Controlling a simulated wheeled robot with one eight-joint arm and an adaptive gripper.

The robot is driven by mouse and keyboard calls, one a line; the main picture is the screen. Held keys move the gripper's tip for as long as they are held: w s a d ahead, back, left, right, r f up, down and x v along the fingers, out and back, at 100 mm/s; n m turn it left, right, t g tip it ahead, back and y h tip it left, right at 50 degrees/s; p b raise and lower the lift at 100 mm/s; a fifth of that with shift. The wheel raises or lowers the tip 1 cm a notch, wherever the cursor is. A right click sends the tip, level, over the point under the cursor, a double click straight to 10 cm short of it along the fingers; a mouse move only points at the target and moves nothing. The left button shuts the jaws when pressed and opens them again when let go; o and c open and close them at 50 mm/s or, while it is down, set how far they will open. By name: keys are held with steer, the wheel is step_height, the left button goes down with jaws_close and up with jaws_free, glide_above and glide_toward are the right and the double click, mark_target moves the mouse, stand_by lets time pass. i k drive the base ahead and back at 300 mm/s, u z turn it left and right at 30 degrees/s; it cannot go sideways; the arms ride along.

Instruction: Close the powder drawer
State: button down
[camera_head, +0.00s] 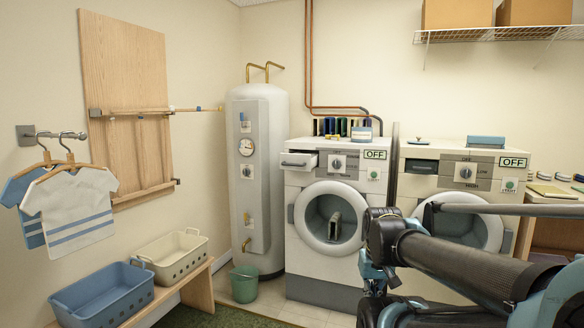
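The left front-loading machine (318,262) has a powder drawer (298,161) at the upper left of its front. The drawer stands out from the panel, with its dark open top showing, so it is at least partly open. The right machine (452,153) has a similar drawer front (421,167) at its upper left, and I cannot tell if that one is fully shut. My dark arm reaches in from the lower right, in front of the right machine and right of the left machine's round door. I cannot make out gripper fingers. No part of my arm touches the open drawer.
Several bottles and a small tub (361,134) stand on the left machine. A water heater (257,180) and green bucket (244,284) are left of it. A bench (199,292) holds blue (101,293) and cream (172,257) baskets. Floor before the left machine is partly visible.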

mark_target(297, 162)
steer(key=i, duration=0.95)
steer(key=u, duration=0.05)
